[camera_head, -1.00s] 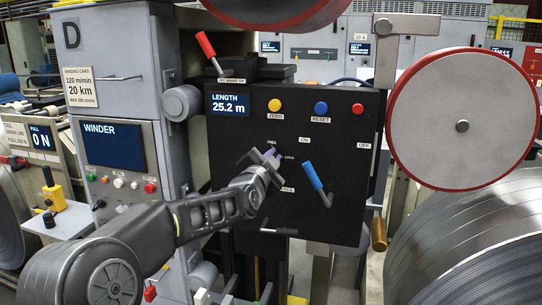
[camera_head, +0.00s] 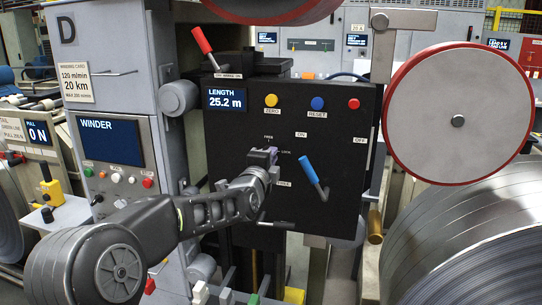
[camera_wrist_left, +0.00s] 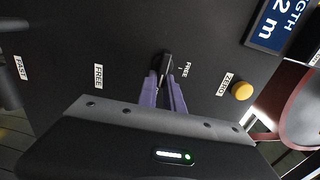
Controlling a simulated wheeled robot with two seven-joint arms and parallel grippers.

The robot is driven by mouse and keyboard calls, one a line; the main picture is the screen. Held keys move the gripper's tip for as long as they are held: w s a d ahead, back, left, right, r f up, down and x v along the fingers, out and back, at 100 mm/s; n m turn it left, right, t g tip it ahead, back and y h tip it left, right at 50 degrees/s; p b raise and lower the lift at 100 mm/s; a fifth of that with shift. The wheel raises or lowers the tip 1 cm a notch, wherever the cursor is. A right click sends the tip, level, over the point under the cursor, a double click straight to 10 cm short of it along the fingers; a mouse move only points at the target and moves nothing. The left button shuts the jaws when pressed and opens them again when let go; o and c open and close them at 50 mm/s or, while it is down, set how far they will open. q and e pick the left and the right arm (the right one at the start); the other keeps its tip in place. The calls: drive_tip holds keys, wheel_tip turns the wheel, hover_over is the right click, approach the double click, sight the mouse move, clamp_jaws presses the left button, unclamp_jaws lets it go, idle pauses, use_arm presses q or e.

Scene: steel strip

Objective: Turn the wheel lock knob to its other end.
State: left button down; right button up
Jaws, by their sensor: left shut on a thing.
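The wheel lock knob (camera_wrist_left: 167,64) is a small dark knob on the black panel, with a FREE mark beside it in the left wrist view. In the head view, FREE is printed above the knob and LOCK to its right. My left gripper (camera_head: 266,155) reaches the panel there and mostly hides the knob. In the left wrist view its two purple fingers (camera_wrist_left: 164,84) are shut on the knob from both sides. Exactly which mark the knob points at is hard to tell. My right gripper is not in view.
The black panel (camera_head: 230,135) also carries a blue lever (camera_head: 310,172) close to the right of my gripper, and yellow (camera_head: 271,100), blue and red buttons above. A dark handle (camera_head: 277,225) sits below. A red-rimmed wheel (camera_head: 440,120) stands at the right.

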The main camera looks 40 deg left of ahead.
use_arm(q)
drive_tip(key=shift+f, duration=0.1)
idle(0.3)
drive_tip(key=c, duration=1.5)
unclamp_jaws()
drive_tip(key=shift+s, duration=0.15)
drive_tip(key=b+v, duration=0.2)
drive_tip(key=v, duration=0.5)
drive_tip(key=shift+s+d, duration=0.15)
drive_tip(key=shift+s, duration=0.1)
